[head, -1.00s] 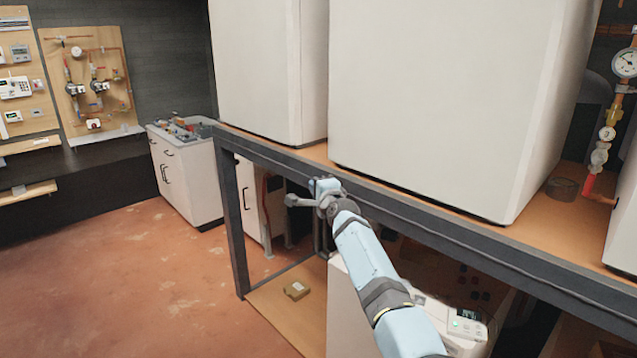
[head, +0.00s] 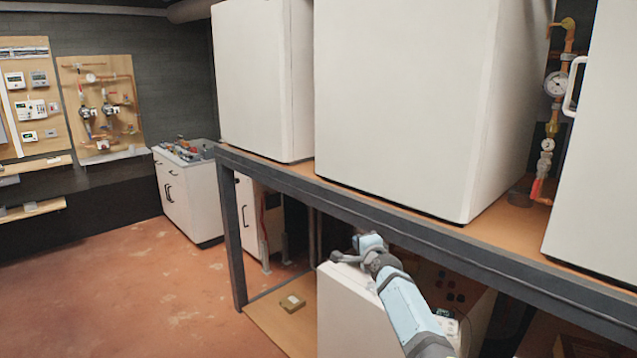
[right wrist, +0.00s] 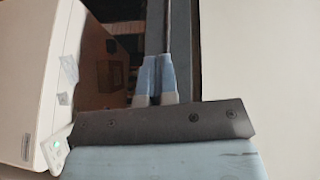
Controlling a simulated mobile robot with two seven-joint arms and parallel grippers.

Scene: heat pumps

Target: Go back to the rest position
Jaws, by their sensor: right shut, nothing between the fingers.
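My right arm comes in from the lower right of the head view. Its right gripper (head: 347,257) shows at the arm's far end, in front of the metal rack and just above the white unit on the lower level. In the right wrist view the two light-blue fingers of the right gripper (right wrist: 154,82) are closed together with nothing between them. The white unit (right wrist: 28,80) stands at the left of that view, apart from the fingers. My left gripper is not in view.
A dark steel rack (head: 400,227) carries large white cabinets (head: 405,100) on its wooden upper deck. A small box (head: 292,303) lies on the lower deck. Copper pipes with a gauge (head: 556,84) stand at the right. The reddish floor (head: 120,290) at the left is clear.

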